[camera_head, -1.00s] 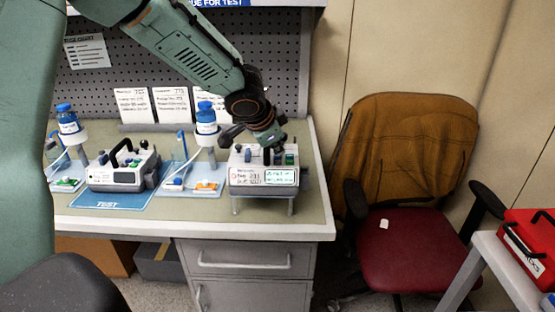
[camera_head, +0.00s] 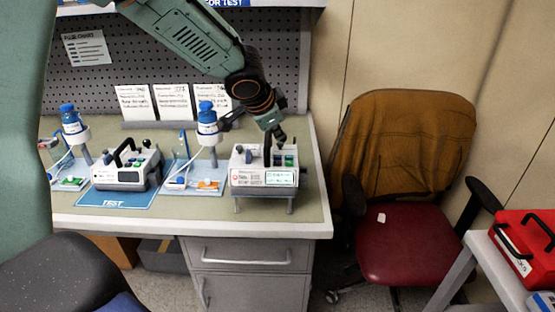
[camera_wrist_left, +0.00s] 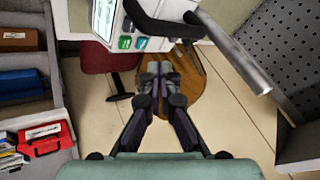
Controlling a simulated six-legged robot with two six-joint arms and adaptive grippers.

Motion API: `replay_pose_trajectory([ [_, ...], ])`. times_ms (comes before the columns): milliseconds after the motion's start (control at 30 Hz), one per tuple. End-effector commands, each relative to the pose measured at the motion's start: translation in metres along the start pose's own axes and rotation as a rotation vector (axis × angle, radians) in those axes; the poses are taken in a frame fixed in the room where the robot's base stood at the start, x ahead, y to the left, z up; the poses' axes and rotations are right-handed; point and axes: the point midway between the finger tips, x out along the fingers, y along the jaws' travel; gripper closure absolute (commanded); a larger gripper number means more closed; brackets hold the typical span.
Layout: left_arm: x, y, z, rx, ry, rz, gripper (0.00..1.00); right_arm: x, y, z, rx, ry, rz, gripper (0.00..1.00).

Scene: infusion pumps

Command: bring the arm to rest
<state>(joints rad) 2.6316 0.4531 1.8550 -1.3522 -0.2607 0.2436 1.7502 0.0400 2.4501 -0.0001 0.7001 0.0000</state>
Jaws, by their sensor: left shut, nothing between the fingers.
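My left arm (camera_head: 185,40) comes in from the upper left over the workbench. Its gripper (camera_head: 279,136) points down just above and behind the right-hand infusion pump (camera_head: 262,178), which sits on a small grey stand at the bench's right end. In the left wrist view my gripper (camera_wrist_left: 160,70) is shut with its fingertips together and nothing between them. The pump shows at the top of that view with its dark handle (camera_wrist_left: 165,22) close to the fingers. I cannot tell if they touch. My right gripper is not in view.
A second pump (camera_head: 125,168) sits on the blue TEST mat (camera_head: 115,200). Bottles on stands (camera_head: 207,120) stand beside the pumps. Cards (camera_head: 172,102) stand behind. A chair (camera_head: 400,240) is to the right, with a red box (camera_head: 525,245) on a grey table beyond.

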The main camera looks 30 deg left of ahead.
Motion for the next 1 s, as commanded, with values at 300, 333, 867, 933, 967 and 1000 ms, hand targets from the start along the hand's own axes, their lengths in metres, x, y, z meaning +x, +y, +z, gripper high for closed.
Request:
replay_pose_trajectory([
  [300, 0.001, 0.001, 0.001, 0.0, 0.0, 0.0, 1.0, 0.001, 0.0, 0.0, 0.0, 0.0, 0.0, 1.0],
  [333, 0.001, 0.001, 0.001, 0.0, 0.0, 0.0, 1.0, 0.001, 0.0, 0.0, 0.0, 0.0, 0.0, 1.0],
  [867, 0.003, 0.071, -0.034, -0.187, 0.209, 0.181, 1.0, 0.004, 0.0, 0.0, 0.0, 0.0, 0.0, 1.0],
  [933, 0.017, 0.109, -0.027, -0.275, 0.224, 0.243, 1.0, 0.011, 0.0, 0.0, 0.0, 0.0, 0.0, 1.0],
  [967, 0.025, 0.126, -0.021, -0.313, 0.221, 0.265, 1.0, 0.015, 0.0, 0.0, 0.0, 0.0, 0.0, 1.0],
  [1000, 0.035, 0.148, -0.012, -0.366, 0.212, 0.29, 1.0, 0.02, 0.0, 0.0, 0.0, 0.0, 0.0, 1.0],
])
